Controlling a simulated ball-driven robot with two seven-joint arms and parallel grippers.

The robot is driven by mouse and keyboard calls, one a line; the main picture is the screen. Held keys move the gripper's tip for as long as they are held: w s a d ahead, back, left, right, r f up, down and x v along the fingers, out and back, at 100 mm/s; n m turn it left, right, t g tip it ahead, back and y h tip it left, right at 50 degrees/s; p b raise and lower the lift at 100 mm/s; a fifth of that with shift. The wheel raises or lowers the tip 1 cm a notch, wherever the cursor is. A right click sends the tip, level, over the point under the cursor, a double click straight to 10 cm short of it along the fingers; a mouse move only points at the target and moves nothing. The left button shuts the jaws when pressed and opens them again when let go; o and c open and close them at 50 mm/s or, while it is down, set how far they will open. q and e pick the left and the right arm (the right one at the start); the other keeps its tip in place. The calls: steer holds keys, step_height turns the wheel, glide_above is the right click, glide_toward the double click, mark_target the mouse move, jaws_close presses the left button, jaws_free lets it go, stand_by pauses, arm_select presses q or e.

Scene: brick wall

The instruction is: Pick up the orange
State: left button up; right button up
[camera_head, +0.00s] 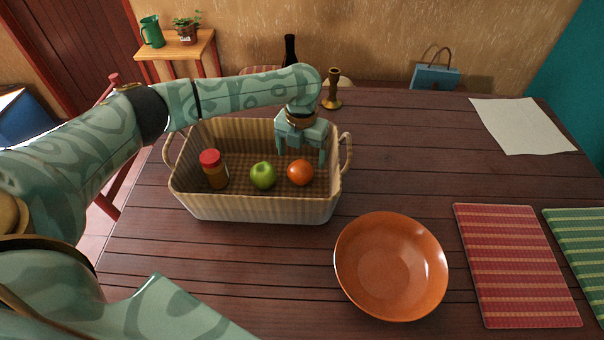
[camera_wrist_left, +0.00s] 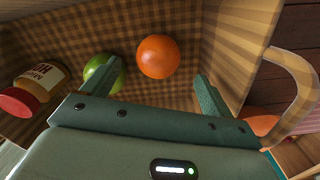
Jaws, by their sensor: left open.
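The orange (camera_head: 300,172) lies in a wicker basket (camera_head: 262,209), towards its right side, beside a green apple (camera_head: 263,175). In the left wrist view the orange (camera_wrist_left: 158,57) shows beyond and between my fingertips, with nothing covering it. My left gripper (camera_head: 302,156) is open and points down into the basket, above and just behind the orange. In the left wrist view, the left finger of my gripper (camera_wrist_left: 158,82) overlaps the green apple (camera_wrist_left: 101,75). Nothing is between the fingers. My right gripper is not in view.
A red-lidded jar (camera_head: 215,170) stands at the left in the basket. The basket has raised walls and a handle (camera_head: 347,151) at each end. An orange bowl (camera_head: 391,266) is in front at the right, with striped mats (camera_head: 516,265) beyond. A candlestick (camera_head: 333,90) stands behind.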

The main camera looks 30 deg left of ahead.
mark_target(299, 166)
arm_select(q)
step_height(299, 166, down, 2)
steer(key=shift+f+b, duration=0.25)
steer(key=shift+b, duration=0.05)
steer(key=f, duration=0.1)
steer(key=f+b, duration=0.1)
steer(key=f, duration=0.1)
steer(key=f+b, duration=0.1)
steer(key=f, duration=0.1)
steer(key=shift+s+a, duration=0.1)
steer(key=shift+s, duration=0.3)
steer(key=shift+r, duration=0.1)
steer(key=shift+c, duration=0.4)
steer(key=c, duration=1.1)
